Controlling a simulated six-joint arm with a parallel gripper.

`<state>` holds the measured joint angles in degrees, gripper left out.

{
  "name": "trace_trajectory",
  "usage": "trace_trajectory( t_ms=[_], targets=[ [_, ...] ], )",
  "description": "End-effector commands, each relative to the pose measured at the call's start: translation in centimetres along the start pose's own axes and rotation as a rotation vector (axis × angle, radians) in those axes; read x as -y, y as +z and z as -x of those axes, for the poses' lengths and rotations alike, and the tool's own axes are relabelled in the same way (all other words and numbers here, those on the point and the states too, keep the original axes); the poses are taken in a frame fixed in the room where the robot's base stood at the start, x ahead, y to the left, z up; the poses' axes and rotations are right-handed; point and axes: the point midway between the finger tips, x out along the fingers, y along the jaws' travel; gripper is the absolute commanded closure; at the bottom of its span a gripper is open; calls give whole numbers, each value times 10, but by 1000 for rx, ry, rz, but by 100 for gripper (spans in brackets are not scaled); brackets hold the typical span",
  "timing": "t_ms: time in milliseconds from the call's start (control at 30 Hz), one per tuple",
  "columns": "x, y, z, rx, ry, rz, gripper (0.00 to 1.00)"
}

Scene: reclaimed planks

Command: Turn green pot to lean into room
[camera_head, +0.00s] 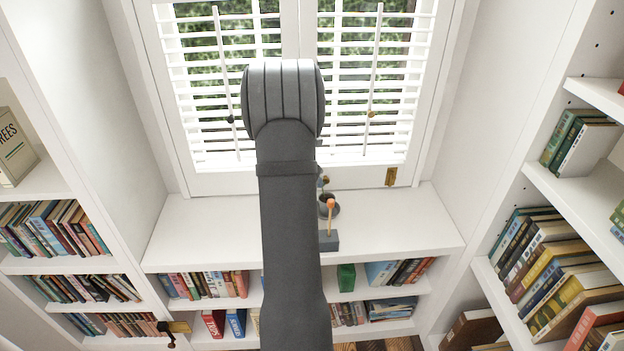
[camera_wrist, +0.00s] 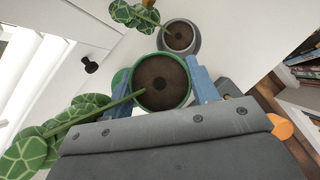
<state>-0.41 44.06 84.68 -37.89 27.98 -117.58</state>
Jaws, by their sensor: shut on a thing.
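The green pot (camera_wrist: 137,70) with dark soil shows in the wrist view between the two blue fingers of my gripper (camera_wrist: 162,90). The fingers are shut on it from both sides. Its plant (camera_wrist: 50,140) has a long stem that leans to the lower left of that view, to the window side. Large patterned leaves hang there; my gripper's grey body covers part of the view below the pot. In the head view my arm hides the green pot and most of my gripper.
A grey pot (camera_wrist: 195,45) with a similar plant (camera_wrist: 137,14) stands close by; it also shows in the head view (camera_head: 334,210). The white sill (camera_head: 400,225) is clear at right, under shuttered windows.

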Motion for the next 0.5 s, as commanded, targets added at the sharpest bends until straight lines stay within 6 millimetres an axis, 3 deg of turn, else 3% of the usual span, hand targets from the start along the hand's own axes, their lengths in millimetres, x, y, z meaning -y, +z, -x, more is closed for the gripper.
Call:
trace_trajectory(
  t_ms=[300,500],
  targets=[
    [-76,-40,-54,-4,118,186,83],
    [-102,-56,-72,0,163,254,83]
  ],
)
